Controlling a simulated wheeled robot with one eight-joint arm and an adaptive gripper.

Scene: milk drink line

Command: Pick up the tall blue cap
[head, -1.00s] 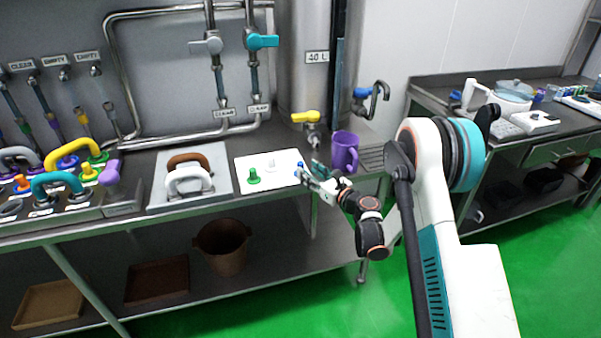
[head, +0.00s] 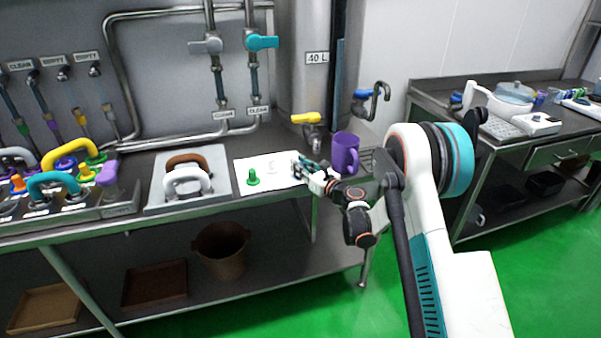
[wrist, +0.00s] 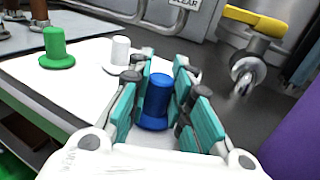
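The tall blue cap (wrist: 157,100) stands upright in the wrist view, between the two teal finger pads of my gripper (wrist: 158,98). The fingers are open on either side of it, and a gap shows on at least the right side. In the head view my gripper (head: 306,170) is over the right end of the white mat (head: 262,184), and it hides the blue cap there. A green cap (wrist: 54,48) and a white cap (wrist: 121,52) stand on the mat to the left of my gripper.
A purple mug (head: 345,153) stands close to the right of my gripper. A yellow-handled tap (head: 306,118) is on the tank behind. A grey tray (head: 217,188) with brown and white handles lies left of the mat. The bench's front edge is near my wrist.

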